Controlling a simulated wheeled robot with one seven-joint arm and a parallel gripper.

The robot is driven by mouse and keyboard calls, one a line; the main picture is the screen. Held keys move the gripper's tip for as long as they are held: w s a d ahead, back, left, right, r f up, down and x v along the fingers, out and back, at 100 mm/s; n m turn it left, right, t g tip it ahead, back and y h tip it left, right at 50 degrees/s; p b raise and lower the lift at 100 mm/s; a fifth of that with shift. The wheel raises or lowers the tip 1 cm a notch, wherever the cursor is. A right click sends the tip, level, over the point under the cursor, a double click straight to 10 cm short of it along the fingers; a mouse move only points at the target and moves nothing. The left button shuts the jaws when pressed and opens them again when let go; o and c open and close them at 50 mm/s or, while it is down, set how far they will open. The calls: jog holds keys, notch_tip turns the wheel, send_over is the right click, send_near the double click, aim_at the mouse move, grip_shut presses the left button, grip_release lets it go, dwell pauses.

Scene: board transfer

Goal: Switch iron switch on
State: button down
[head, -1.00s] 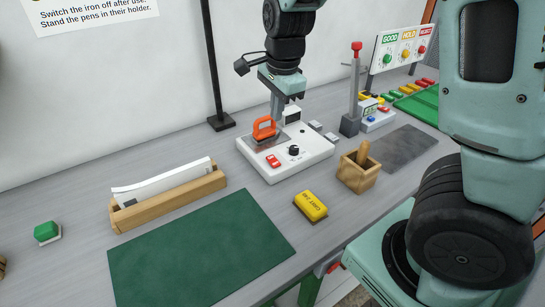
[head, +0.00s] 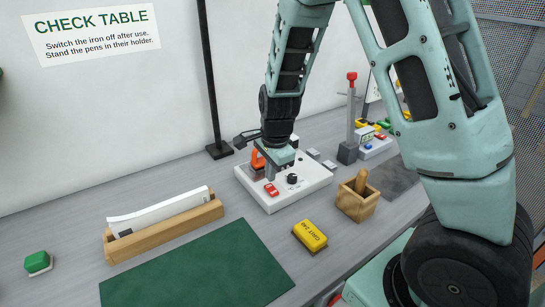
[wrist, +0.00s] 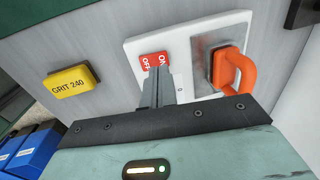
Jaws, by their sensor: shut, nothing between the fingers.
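The iron's white base unit (head: 316,186) stands on the bench, with a red rocker switch (head: 271,190) near its front left corner and a black knob (head: 292,179) beside it. In the wrist view the red switch (wrist: 153,61) carries ON and OFF lettering. The orange iron handle (wrist: 236,70) stands over a grey metal plate on the unit; it is partly hidden in the head view (head: 258,160). My gripper (head: 270,179) points down just over the switch, its fingers (wrist: 160,72) shut and empty, covering part of the switch. I cannot tell whether the tips touch it.
A yellow GRIT 240 block (head: 310,236) and a wooden holder (head: 357,203) stand in front of the unit. A wooden tray with white sheets (head: 166,228) and a green mat (head: 200,268) lie to the left. A red-topped lever (head: 351,115) stands behind right.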

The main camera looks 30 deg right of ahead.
aim_at(269, 187)
jog(key=shift+w+f, duration=0.15)
jog(key=shift+f, duration=0.65)
jog(key=shift+w+f, duration=0.1)
jog(key=shift+f, duration=0.65)
jog(key=shift+r+p, duration=0.1)
jog(key=shift+p, duration=0.25)
